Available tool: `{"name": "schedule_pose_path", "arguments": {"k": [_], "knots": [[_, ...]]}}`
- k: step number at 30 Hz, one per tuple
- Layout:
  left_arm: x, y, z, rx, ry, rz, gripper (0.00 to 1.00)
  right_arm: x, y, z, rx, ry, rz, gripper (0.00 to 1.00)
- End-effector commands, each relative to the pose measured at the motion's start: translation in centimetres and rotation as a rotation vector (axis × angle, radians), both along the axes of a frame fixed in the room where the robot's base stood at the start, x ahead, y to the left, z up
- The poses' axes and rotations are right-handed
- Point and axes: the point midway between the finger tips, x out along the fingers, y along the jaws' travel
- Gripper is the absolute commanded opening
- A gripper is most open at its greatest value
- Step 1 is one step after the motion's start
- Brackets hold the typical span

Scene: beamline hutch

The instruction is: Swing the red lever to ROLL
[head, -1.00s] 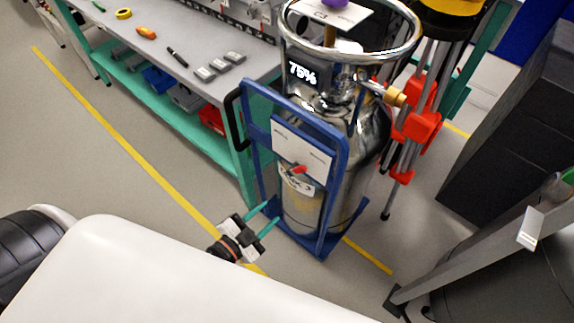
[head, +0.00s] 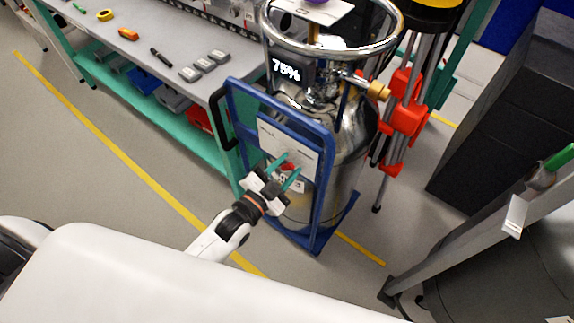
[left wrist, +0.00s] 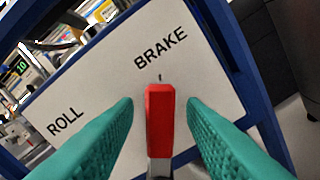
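The red lever (left wrist: 160,120) stands on a white plate marked ROLL and BRAKE (left wrist: 95,90) in the left wrist view. It points up toward a small tick beside the word BRAKE; ROLL is at the left. In the head view the lever (head: 288,167) is a small red spot on the front of the blue cart (head: 325,190). My left gripper (left wrist: 160,115) is open, its teal fingers on both sides of the lever with a gap each side. It also shows in the head view (head: 286,172). My right gripper is not in view.
The blue cart carries a silver tank (head: 350,140) with a 75% display. A workbench (head: 190,75) with small tools stands at the left. A red-clamped stand (head: 405,105) and dark cabinets (head: 510,110) are at the right. The floor left of the cart is clear.

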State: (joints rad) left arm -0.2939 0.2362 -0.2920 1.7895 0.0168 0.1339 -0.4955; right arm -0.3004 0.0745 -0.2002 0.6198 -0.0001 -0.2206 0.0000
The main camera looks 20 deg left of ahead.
Motion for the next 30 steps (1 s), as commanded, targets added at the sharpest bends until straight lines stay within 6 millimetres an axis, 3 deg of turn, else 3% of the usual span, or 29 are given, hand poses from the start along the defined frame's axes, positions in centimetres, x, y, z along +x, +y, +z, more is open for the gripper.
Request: {"name": "schedule_pose_path", "arguments": {"k": [10,17,18,30], "knots": [[0.44,-0.18,-0.03,0.000,0.001,0.000,0.37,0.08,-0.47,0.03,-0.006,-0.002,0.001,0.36],[0.41,-0.16,-0.02,0.001,0.001,0.000,0.01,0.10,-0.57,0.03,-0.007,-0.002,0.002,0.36],[0.41,-0.16,-0.02,0.001,0.001,0.000,0.00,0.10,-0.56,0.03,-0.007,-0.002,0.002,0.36],[0.44,-0.04,0.14,-0.026,0.011,0.000,0.00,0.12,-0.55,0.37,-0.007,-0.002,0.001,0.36]]}}
